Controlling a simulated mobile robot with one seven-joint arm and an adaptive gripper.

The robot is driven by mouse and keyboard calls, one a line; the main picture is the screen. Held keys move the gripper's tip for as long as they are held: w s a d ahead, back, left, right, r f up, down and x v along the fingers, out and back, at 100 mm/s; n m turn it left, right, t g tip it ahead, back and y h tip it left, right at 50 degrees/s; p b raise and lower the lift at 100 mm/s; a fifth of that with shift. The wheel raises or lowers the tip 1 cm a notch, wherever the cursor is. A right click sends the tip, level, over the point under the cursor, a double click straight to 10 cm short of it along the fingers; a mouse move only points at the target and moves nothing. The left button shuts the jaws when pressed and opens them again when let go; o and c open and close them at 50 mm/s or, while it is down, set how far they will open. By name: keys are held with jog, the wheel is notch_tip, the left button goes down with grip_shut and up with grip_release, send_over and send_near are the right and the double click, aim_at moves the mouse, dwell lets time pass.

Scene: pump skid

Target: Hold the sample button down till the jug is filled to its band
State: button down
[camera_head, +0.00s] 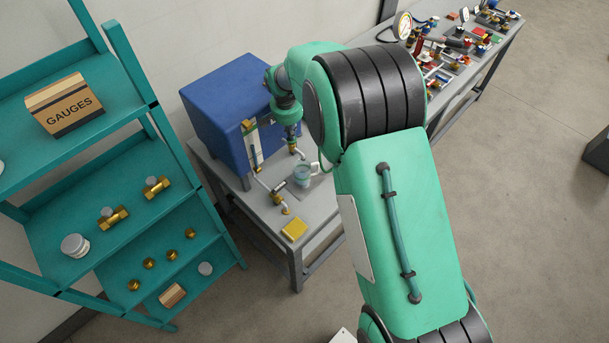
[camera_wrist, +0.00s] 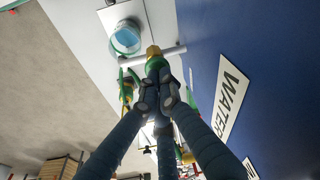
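A small clear jug (camera_head: 302,175) stands on the grey bench in front of the blue cabinet. In the wrist view the jug (camera_wrist: 126,38) holds light blue liquid and has a green band; I cannot tell exactly how the level stands to the band. A grey spout pipe with a brass fitting (camera_wrist: 153,53) is beside the jug. My gripper (camera_wrist: 160,78) points down there, its dark fingertips close together just by the brass fitting; it also shows in the head view (camera_head: 292,138). The sample button is not clearly visible; the fingertips may hide it. Contact cannot be told.
The blue cabinet (camera_head: 222,105) bears a WATER label (camera_wrist: 229,98) and stands close beside my gripper. A yellow block (camera_head: 294,229) and a small brass-fitted pipe (camera_head: 278,199) are at the bench front. A teal shelf (camera_head: 95,140) stands left. Another cluttered bench is behind right.

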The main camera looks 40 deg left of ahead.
jog(key=shift+f+b, duration=0.3)
jog(key=shift+f, duration=0.35)
dwell(2.2)
jog(key=shift+r, duration=1.25)
jog(key=shift+f+b, duration=0.55)
jog(key=shift+f, duration=0.7)
jog(key=shift+r, duration=0.15)
jog(key=shift+r+p, duration=0.3)
jog(key=shift+r, duration=0.75)
jog(key=shift+r+p, duration=0.65)
jog(key=shift+r, duration=1.85)
